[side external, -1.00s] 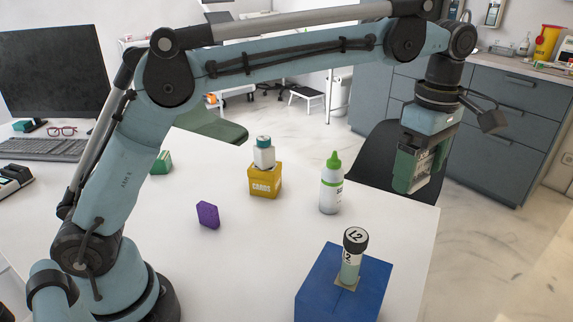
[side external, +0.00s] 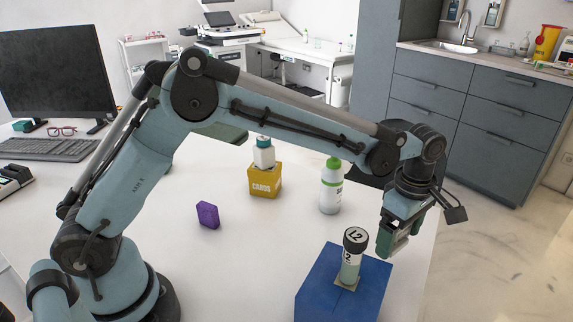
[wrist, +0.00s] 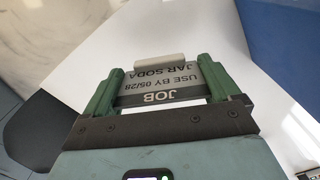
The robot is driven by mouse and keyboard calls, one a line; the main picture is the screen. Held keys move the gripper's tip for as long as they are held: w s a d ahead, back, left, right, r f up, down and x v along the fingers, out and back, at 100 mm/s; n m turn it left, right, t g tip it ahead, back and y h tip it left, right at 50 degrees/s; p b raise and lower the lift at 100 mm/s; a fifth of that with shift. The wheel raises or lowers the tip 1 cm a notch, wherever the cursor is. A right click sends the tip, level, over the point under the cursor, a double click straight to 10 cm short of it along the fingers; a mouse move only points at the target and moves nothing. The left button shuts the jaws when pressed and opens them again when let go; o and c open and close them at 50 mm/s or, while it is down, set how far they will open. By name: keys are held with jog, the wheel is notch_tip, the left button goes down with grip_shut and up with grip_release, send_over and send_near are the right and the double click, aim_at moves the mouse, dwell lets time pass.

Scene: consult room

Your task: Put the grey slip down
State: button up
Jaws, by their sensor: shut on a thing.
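My gripper (side external: 390,238) is low over the right part of the white table, just right of the blue block. In the wrist view its green fingers (wrist: 157,85) are shut on the sides of the grey slip (wrist: 162,88). The slip carries upside-down print reading "JOB", "USE BY 05/28" and "JAR SODA", and a pale strip shows along its far edge. In the side view the slip is mostly hidden by the fingers. The white table (side external: 250,265) shows beneath the gripper; I cannot tell the exact gap.
A blue block (side external: 325,292) holding a vial (side external: 350,262) with a black "L2" cap stands close left of my gripper. A white bottle (side external: 331,188), a yellow box (side external: 264,182) topped by a small bottle (side external: 263,155), and a purple block (side external: 208,215) stand farther off. The table's front middle is clear.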

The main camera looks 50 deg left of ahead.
aim_at(397, 243)
jog(key=shift+f, duration=2.35)
jog(key=o, duration=0.7)
jog(key=shift+f, duration=0.1)
jog(key=shift+o, duration=0.2)
